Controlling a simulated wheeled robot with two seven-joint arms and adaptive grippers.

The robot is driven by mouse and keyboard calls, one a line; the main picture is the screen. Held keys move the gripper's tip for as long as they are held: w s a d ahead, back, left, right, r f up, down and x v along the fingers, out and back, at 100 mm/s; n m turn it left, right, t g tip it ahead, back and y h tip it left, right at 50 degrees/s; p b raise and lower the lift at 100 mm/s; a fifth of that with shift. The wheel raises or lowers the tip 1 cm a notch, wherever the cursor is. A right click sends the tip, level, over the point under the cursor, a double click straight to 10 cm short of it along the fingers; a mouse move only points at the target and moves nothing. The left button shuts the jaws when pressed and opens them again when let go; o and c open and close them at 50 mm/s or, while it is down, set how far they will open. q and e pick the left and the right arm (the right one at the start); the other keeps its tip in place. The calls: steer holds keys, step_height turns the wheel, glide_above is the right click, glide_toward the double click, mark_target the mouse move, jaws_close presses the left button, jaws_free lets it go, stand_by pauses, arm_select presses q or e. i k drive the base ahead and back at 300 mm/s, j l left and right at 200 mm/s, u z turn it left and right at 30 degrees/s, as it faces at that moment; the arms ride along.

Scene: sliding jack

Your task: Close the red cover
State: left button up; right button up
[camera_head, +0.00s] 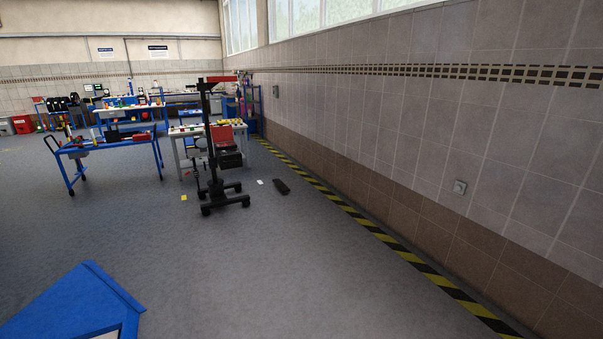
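A small red panel (221,135), which looks like the red cover, stands roughly upright above a black box (229,159). Both are on a black wheeled stand (212,110) with a tall post and a red top piece. The stand is some way off across the floor, left of the picture's middle. The panel is small in the view, so its hinge and exact angle cannot be made out. Neither of my grippers is in view.
Blue-framed workbenches (110,142) with tools stand behind and left of the wheeled stand. A dark flat object (281,186) lies on the floor to its right. A tiled wall with a yellow-black floor stripe (383,237) runs along the right. The grey floor between is clear.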

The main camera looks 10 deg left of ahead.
mark_target(221, 134)
steer(key=i+j+u, duration=0.15)
steer(key=i+u, duration=0.7)
steer(key=i+j+u, duration=0.1)
steer(key=i+u, duration=0.2)
steer(key=i, duration=0.4)
steer(key=i+l, duration=0.1)
steer(key=i, duration=3.1)
steer(key=i+u, duration=0.35)
steer(key=i, duration=0.5)
steer(key=i+u, duration=0.45)
steer(key=i, duration=0.4)
